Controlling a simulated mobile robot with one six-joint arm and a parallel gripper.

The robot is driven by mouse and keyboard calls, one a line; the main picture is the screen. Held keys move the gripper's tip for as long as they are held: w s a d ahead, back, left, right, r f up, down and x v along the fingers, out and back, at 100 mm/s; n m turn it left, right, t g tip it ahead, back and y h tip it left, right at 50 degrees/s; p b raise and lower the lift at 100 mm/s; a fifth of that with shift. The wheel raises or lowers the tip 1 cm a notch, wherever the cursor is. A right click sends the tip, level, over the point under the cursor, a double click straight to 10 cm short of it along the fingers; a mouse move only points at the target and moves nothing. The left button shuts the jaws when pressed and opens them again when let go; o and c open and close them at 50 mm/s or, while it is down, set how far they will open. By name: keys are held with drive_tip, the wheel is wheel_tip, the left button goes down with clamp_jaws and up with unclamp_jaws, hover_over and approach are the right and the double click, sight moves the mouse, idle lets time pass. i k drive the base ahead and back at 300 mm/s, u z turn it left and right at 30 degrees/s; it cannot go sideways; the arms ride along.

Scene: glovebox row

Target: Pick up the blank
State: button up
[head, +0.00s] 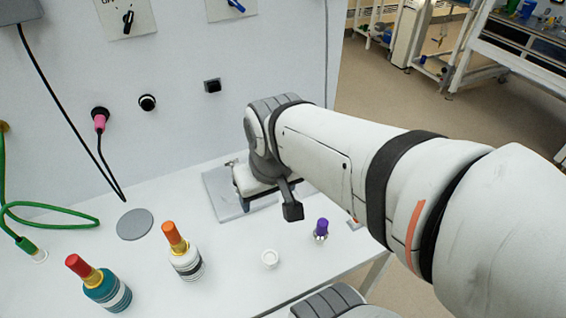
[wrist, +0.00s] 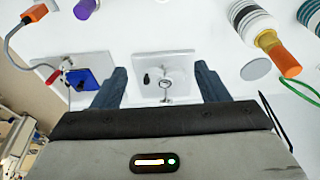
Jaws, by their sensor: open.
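I cannot tell for sure which thing is the blank. My gripper (wrist: 160,70) is open, with its two dark fingers well apart and nothing held between them. Between the fingers in the wrist view lies a pale square plate (wrist: 182,62) bearing a small black part (wrist: 147,78) and a small ring-shaped metal part (wrist: 166,84). In the head view my gripper (head: 266,195) hangs over a grey plate (head: 222,200) on the bench, partly hiding what is on it. I cannot tell whether the fingers touch anything.
A blue block (wrist: 86,78) sits on another plate left of the fingers. A grey disc (head: 135,224) lies flat. Cables hang from the wall panel.

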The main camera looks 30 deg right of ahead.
sight(321, 232)
drive_tip(key=u, duration=0.05)
drive_tip(key=k, duration=0.55)
drive_tip(key=z, duration=2.25)
drive_tip(key=k, duration=2.05)
drive_tip(key=u, duration=1.1)
drive_tip(key=i, duration=0.95)
drive_tip(key=u, duration=0.05)
